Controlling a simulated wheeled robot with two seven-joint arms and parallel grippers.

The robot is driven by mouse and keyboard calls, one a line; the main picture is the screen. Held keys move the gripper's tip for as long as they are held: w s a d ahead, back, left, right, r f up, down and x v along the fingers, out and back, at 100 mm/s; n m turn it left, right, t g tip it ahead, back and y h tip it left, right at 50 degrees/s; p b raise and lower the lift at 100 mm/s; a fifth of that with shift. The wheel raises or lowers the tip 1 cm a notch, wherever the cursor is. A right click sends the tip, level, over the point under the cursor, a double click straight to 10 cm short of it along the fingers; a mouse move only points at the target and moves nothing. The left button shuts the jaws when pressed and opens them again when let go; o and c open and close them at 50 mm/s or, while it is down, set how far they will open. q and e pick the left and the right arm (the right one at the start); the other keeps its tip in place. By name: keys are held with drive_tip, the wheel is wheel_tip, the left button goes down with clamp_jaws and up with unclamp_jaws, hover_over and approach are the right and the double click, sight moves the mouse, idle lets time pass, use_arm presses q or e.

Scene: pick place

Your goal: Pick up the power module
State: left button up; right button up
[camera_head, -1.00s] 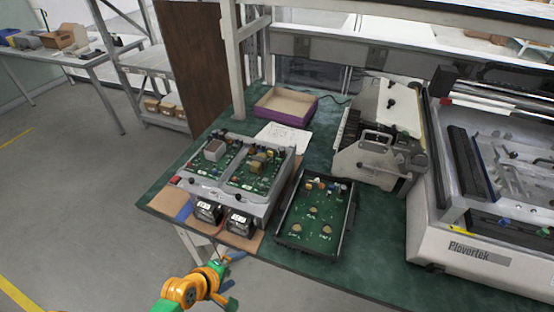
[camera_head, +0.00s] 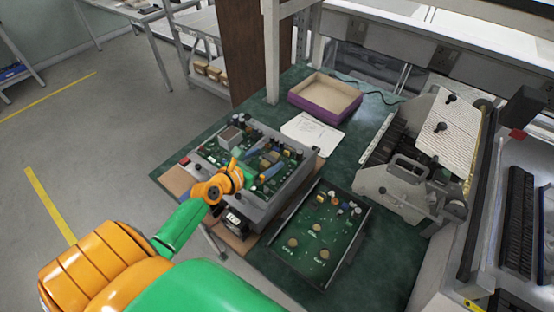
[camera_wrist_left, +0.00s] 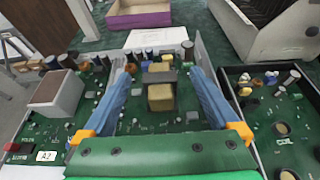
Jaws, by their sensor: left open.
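An open grey metal unit (camera_head: 284,192) with green circuit boards sits at the table's left end. On its board a yellowish block-shaped part with a dark band (camera_wrist_left: 161,95) stands upright; I cannot tell for sure which part is the power module. A grey box with a brown top (camera_wrist_left: 55,92) stands left of it, also in the head view (camera_head: 230,134). My left gripper (camera_wrist_left: 160,80) is open over the board, its blue fingers on either side of the yellowish block with gaps between. In the head view my left gripper (camera_head: 262,166) partly hides the board. My right gripper is not in view.
A black tray with a green board (camera_head: 320,235) lies right of the unit. Behind are a paper sheet (camera_head: 312,132) and a purple-sided box (camera_head: 325,97). A metal machine (camera_head: 415,180) stands to the right. Green tabletop is bare at the front right.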

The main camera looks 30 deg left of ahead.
sight(272, 156)
use_arm(q)
drive_tip(key=x, duration=0.3)
drive_tip(key=shift+w+a+f+b, duration=0.1)
drive_tip(key=shift+w+f+b, duration=0.2)
drive_tip(key=shift+f, duration=0.1)
drive_tip(key=shift+s+r, duration=0.1)
drive_tip(key=shift+s, duration=0.15)
drive_tip(key=c, duration=1.5)
clamp_jaws()
drive_tip(key=shift+w+r, duration=0.1)
